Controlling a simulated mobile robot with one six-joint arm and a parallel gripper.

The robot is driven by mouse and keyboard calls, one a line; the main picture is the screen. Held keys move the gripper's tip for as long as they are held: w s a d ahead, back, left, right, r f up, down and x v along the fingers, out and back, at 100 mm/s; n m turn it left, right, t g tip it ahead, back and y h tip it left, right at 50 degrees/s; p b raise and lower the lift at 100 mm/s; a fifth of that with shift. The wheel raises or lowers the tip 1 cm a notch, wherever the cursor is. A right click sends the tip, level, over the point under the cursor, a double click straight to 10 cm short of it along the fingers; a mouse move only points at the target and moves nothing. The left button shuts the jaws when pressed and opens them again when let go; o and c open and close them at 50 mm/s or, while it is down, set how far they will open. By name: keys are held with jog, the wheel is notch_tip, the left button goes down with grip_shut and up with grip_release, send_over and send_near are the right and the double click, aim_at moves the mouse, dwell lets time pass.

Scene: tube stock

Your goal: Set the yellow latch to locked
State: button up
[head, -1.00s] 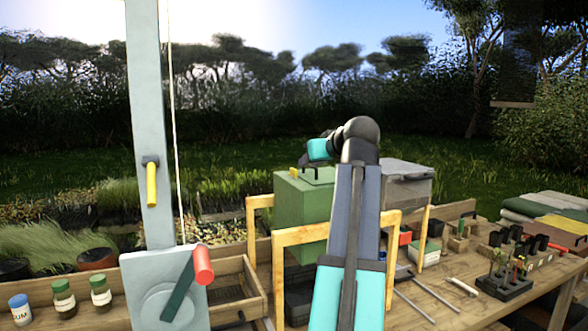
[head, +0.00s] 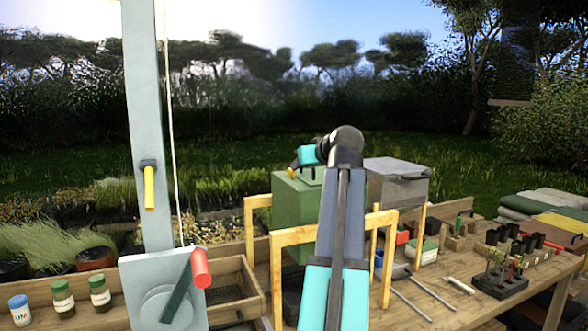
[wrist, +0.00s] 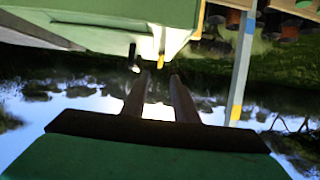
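A smaller yellow piece (head: 291,172) shows at the top left of the green box (head: 290,212). In the wrist view this yellow piece (wrist: 161,45) lies just beyond my fingertips, beside a dark knob. I cannot tell which yellow part is the latch. My gripper (wrist: 159,74) is open and empty, its two fingers apart. In the head view it is above the green box, partly hidden by my arm.
A red handle (head: 201,268) sits on a dark arm at the post's base. Wooden frames (head: 333,232) stand around the green box. A grey lidded box (head: 398,188) is behind my arm. Jars, tools and tube trays are on the bench. Open air lies between post and box.

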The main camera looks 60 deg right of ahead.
aim_at(290, 172)
jog(key=p+x, duration=0.2)
jog(key=x, duration=0.7)
